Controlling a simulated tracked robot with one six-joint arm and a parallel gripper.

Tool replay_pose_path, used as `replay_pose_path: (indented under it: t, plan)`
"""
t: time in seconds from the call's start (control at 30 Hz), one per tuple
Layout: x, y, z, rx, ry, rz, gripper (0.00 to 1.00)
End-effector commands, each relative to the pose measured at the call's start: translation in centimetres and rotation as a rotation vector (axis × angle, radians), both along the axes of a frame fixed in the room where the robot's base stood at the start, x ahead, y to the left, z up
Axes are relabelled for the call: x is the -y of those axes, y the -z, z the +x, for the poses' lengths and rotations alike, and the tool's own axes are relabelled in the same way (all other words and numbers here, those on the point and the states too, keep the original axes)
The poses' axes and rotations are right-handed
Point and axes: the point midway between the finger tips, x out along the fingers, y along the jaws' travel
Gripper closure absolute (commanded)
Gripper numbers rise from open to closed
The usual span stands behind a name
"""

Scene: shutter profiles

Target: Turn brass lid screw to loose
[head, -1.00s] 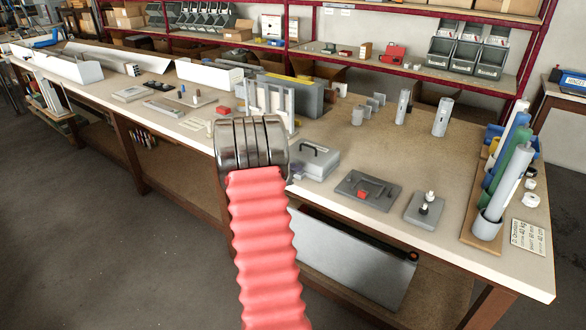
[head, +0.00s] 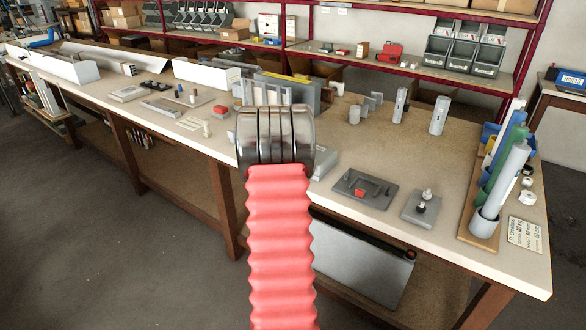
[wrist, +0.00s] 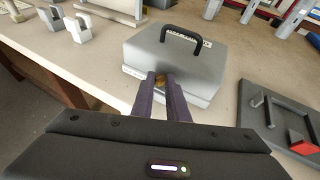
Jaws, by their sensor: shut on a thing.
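The brass lid screw (wrist: 159,79) shows as a small brass spot at the lower front edge of a grey box (wrist: 178,60) with a black handle (wrist: 186,36) on its lid. My gripper (wrist: 161,84) is shut on the brass lid screw, its two dark fingers reaching the front of the box. The fingers hide most of the screw, so its turn angle cannot be read. In the head view, my arm covers most of the grey box (head: 326,161); the screw and gripper are hidden there.
A dark grey plate with a red block (head: 361,191) lies right of the box, and a smaller grey plate with knobs (head: 422,208) lies beyond it. Upright grey profiles (wrist: 82,25) stand left of the box. The bench top (head: 330,130) behind is partly clear.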

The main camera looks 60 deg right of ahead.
Motion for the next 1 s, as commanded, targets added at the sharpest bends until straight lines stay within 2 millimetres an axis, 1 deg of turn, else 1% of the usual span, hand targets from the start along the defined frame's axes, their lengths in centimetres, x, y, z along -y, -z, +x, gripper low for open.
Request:
replay_pose_path:
  t: [0.27,0.77,0.8,1.0]
  plan:
    - [-0.02,0.17,-0.21,-0.001,-0.047,0.004,1.00]
    - [0.02,0.15,-0.22,0.000,-0.056,0.003,1.00]
    - [0.02,0.15,-0.22,0.000,-0.056,0.003,0.85]
    - [0.05,0.08,-0.21,0.000,-0.056,0.002,0.71]
